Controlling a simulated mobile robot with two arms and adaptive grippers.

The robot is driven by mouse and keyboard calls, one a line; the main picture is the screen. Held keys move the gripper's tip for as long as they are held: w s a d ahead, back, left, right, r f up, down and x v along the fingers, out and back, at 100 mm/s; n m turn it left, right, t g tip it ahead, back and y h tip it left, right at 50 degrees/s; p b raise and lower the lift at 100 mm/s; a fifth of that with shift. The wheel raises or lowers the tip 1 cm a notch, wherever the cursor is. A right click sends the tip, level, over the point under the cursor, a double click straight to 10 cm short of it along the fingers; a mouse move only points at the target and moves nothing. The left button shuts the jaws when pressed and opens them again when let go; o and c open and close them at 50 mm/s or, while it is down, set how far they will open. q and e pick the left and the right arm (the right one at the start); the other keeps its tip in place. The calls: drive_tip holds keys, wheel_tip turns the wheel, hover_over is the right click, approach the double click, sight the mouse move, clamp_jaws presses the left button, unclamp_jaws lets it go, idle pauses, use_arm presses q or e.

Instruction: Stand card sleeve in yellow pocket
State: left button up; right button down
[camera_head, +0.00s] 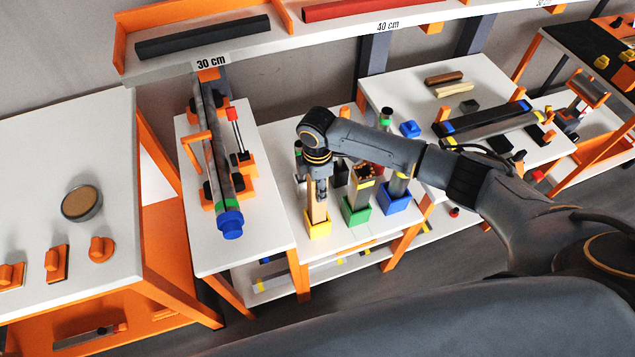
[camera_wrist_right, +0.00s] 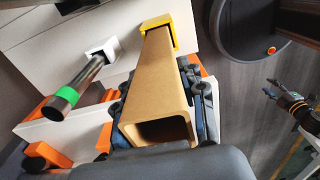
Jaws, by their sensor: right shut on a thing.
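The card sleeve (camera_wrist_right: 160,80) is a long tan square tube with an open near end in the right wrist view. Its lower part also shows in the head view (camera_head: 317,211). The yellow pocket (camera_head: 318,229) stands at the front left of the middle table. The sleeve is upright over it, and its far end appears to sit inside the pocket's rim (camera_wrist_right: 158,23); the depth is hidden. My right gripper (camera_head: 318,193) is shut on the sleeve from above. My left gripper (camera_wrist_right: 268,88) is small at the right wrist view's right edge, fingers apart, empty.
A green pocket (camera_head: 356,213) and a blue pocket (camera_head: 395,200) with parts in them stand close to the right. A metal tube with a green band (camera_wrist_right: 75,88) stands near the sleeve. A long tube rack (camera_head: 216,160) fills the table to the left.

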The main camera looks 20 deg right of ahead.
drive_tip(key=shift+f+b, duration=1.1)
drive_tip(key=shift+f, duration=0.9)
drive_tip(key=c, duration=0.7)
unclamp_jaws()
wheel_tip(320, 180, up, 12)
